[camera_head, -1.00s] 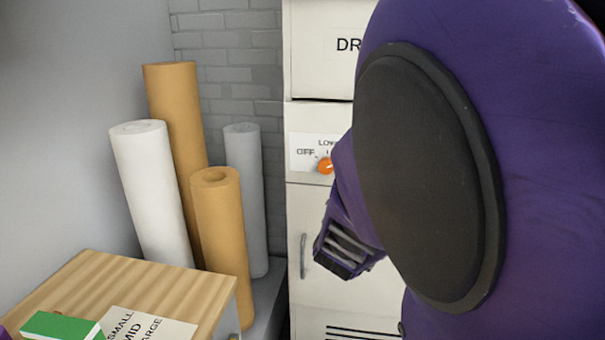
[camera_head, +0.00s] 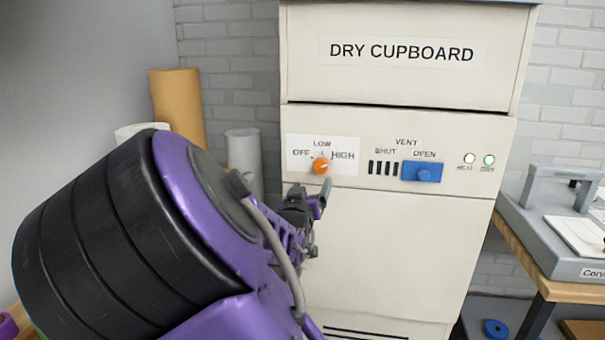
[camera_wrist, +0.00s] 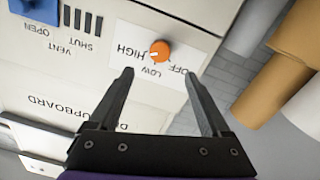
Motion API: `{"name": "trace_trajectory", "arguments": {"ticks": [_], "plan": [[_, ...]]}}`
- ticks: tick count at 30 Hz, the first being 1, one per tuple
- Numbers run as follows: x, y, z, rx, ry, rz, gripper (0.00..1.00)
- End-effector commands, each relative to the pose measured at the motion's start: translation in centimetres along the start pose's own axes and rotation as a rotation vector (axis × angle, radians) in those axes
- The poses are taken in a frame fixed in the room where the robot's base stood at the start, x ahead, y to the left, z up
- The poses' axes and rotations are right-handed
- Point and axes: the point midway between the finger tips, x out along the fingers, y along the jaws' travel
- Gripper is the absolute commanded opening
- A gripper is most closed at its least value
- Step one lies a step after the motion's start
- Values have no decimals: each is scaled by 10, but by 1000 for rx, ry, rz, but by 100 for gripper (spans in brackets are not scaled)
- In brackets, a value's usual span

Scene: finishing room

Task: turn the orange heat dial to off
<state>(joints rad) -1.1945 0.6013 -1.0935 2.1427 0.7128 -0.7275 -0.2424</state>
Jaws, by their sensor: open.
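The orange heat dial (camera_head: 320,167) is on a white label panel at the left of the dry cupboard's (camera_head: 390,250) control strip. OFF, LOW and HIGH are printed around it. In the wrist view, upside down, the dial (camera_wrist: 161,50) shows a white mark that seems to point between LOW and HIGH. My gripper (camera_wrist: 158,76) is open and empty, its fingertips apart with the dial just beyond the gap between them. In the head view my gripper (camera_head: 314,205) is just below the dial; whether it touches the cupboard cannot be told.
A blue vent slider (camera_head: 422,171) at OPEN and two small indicator lamps (camera_head: 479,159) are to the dial's right. Tall rolls, one tan (camera_head: 178,100) and one grey (camera_head: 243,160), stand left of the cupboard. A grey machine (camera_head: 555,225) sits on a table at right.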

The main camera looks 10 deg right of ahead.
Motion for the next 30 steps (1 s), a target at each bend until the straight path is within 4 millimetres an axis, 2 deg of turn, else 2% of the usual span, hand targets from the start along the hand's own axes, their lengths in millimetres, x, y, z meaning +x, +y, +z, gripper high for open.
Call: {"name": "trace_trajectory", "arguments": {"ticks": [1, 9, 15, 21, 29, 30], "plan": [[12, 1, 2, -1, 1, 4, 82], [68, 1, 1, -3, 2, 3, 82], [99, 1, 0, -2, 1, 2, 82], [112, 0, 0, 0, 0, -1, 82], [113, 0, 0, 0, 0, -1, 82], [113, 0, 0, 0, 0, -1, 78]]}}
